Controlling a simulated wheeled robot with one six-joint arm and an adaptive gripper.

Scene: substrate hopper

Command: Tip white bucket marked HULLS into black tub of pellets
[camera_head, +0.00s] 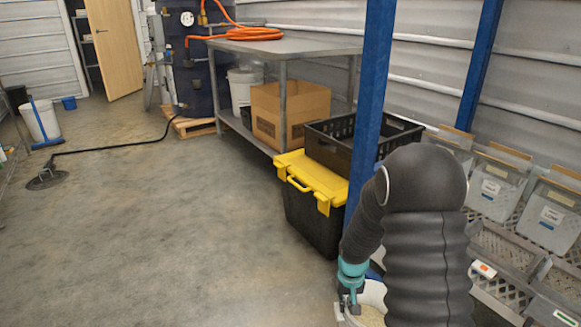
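A white bucket (374,290) with pale, grainy contents shows at the bottom edge, partly behind my dark ribbed arm. No HULLS marking is visible on it, so I cannot tell if it is the named one. My gripper (349,306), below a teal wrist band, points down at the bucket's left rim. It seems to touch or overlap the rim, but the fingers are too small and partly hidden to tell whether they are closed on it. I see no open black tub of pellets in this view.
A black tote with a yellow lid (318,178) stands left of my arm, beside a blue post (368,110). A black crate (335,148) sits behind it. Grey bins (495,190) line a rack at right. The concrete floor (180,220) at left is mostly clear.

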